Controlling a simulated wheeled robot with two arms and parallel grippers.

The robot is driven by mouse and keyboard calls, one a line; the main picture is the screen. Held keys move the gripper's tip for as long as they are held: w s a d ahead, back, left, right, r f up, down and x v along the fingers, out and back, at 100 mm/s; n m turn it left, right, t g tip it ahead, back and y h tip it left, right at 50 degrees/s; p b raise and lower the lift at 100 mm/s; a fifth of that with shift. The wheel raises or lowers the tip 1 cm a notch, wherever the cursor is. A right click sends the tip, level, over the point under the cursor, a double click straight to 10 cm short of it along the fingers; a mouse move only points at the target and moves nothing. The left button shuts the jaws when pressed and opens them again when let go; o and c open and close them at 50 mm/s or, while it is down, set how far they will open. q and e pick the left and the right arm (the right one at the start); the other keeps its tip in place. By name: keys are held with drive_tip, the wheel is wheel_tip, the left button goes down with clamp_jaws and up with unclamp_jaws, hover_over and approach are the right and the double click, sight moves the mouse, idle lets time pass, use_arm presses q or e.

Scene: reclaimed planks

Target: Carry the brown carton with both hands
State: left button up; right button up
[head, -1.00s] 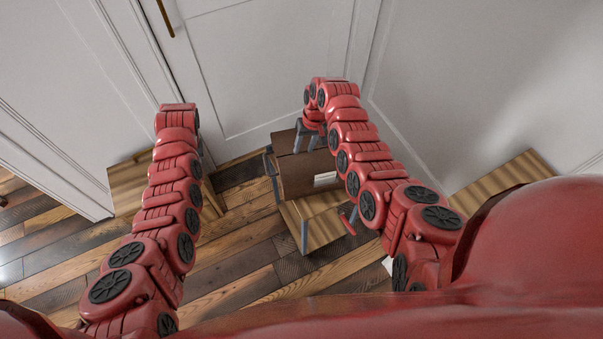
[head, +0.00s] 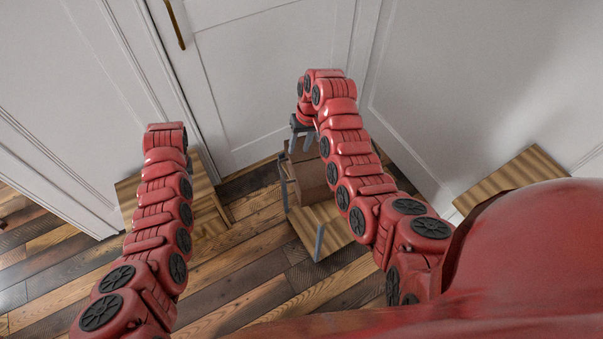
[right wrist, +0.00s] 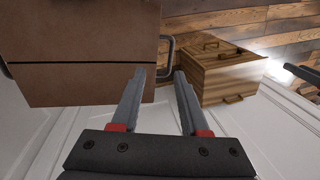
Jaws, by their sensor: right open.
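The brown carton (head: 313,178) stands on a small wooden stand (head: 328,228) in front of the door, partly hidden by my right arm. In the right wrist view the carton (right wrist: 85,45) fills the upper left, with a dark line across it. A grey bent handle (right wrist: 169,50) shows at its right side. My right gripper (head: 302,142) is over the far part of the carton in the head view. In the right wrist view its open fingers (right wrist: 159,92) have nothing between them; whether they touch the carton is unclear. My left arm extends at left; its gripper is hidden.
A wooden cabinet (head: 207,198) stands at left, under my left arm; its drawer handles show in the right wrist view (right wrist: 218,75). Another wooden piece (head: 515,178) stands at right by the wall. A white door (head: 265,80) is behind. Plank floor (head: 245,260) is clear between.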

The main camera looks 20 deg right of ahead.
drive_tip(key=shift+d+r, duration=0.2)
drive_tip(key=shift+r, duration=0.65)
drive_tip(key=shift+d+r, duration=0.2)
drive_tip(key=shift+r, duration=0.65)
drive_tip(key=shift+d+r, duration=0.2)
drive_tip(key=shift+r, duration=0.65)
